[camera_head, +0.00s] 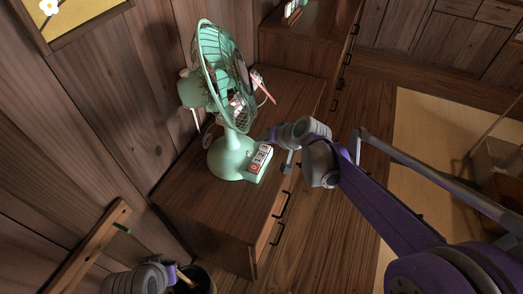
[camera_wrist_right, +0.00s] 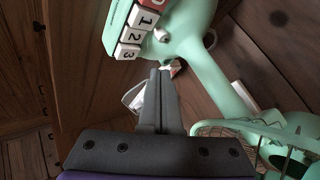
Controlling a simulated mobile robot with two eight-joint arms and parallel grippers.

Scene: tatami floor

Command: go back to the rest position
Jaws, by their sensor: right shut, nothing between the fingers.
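The mint-green fan (camera_head: 230,150) stands upright on a low wooden cabinet. Its base carries a row of buttons (camera_head: 260,158), one red and the others white, numbered 1, 2, 3. My right gripper (camera_head: 279,147) is beside the buttons, its fingers shut and empty. In the right wrist view, the shut fingers (camera_wrist_right: 160,74) point toward the fan base (camera_wrist_right: 190,32), with the buttons (camera_wrist_right: 136,32) to their upper left. Whether they touch the base cannot be told. Part of my left arm shows at the bottom left (camera_head: 140,279); its fingers are not clear.
The wooden cabinet (camera_head: 205,215) stands against the plank wall, with dark drawer handles at its front. A dark bin (camera_head: 205,277) is at the bottom, near my left arm. A small item with a red part (camera_head: 263,86) lies behind the fan. Tatami (camera_head: 420,130) lies at the right.

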